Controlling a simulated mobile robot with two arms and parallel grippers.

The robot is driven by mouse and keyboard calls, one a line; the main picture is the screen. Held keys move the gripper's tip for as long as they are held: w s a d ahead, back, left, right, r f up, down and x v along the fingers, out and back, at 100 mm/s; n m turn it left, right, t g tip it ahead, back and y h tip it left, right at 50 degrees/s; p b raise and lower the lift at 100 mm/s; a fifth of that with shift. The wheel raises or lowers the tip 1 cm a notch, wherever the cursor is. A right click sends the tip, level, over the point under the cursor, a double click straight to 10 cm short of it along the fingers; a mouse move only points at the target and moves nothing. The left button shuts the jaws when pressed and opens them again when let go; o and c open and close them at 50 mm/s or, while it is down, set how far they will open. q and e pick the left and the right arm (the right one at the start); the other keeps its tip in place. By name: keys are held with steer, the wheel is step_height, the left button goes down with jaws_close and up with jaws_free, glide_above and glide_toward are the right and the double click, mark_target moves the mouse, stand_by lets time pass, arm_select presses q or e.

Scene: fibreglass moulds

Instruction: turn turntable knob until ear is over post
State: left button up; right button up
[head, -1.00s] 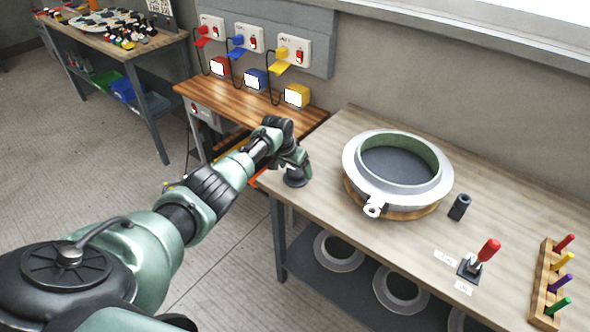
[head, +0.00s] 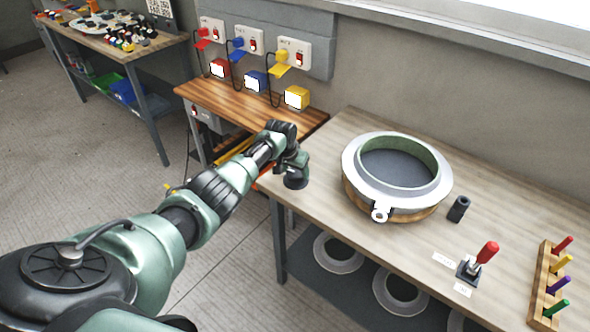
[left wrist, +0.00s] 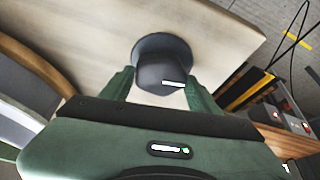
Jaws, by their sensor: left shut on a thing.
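The turntable (head: 405,212) is a round wooden disc on the bench, carrying a pale ring mould (head: 352,165) with a dark centre. The ear (head: 380,214), a small tab with a hole, sticks out at the mould's front. The post (head: 459,208), short and dark, stands on the bench right of the ear, clearly apart from it. My left gripper is at the bench's left end; in the left wrist view its green fingers (left wrist: 160,92) are on both sides of the black knob (left wrist: 162,58), shut on it. The knob has a white mark. My right gripper is not in view.
A red-handled lever (head: 487,252) with labels stands right of the post, and a wooden rack (head: 540,285) of coloured pegs farther right. A side bench (head: 235,95) with switches and coloured boxes is behind my left arm. More rings lie on the lower shelf.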

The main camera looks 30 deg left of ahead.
arm_select(q)
steer(key=shift+d+r+n+y+p, duration=0.15)
steer(key=shift+n+y+p, duration=0.2)
steer(key=shift+n, duration=0.45)
steer(key=shift+w+n+y, duration=0.1)
steer(key=shift+n+y, duration=0.15)
steer(key=shift+n, duration=0.65)
steer(key=shift+f+n+g+y, duration=0.2)
steer(key=shift+n+g+y, duration=0.15)
steer(key=shift+n, duration=0.55)
steer(key=shift+d+n+g+y+b, duration=0.1)
steer(key=shift+n+g+y+b, duration=0.15)
steer(key=shift+n+b, duration=0.5)
steer(key=n+g+b, duration=0.1)
steer(key=n+b, duration=0.1)
steer(key=b, duration=0.2)
steer(key=n+y+b, duration=0.1)
steer(key=n+b, duration=0.2)
steer(key=b, duration=0.2)
steer(key=n+g+b, duration=0.1)
steer(key=n+b, duration=0.2)
steer(key=b, duration=0.2)
steer(key=shift+w+f+g, duration=0.25)
steer(key=shift+g, duration=0.05)
steer(key=shift+r+n+y+b, duration=0.3)
steer(key=shift+n+b, duration=0.25)
steer(key=shift+b, duration=0.4)
steer(key=o, duration=1.4)
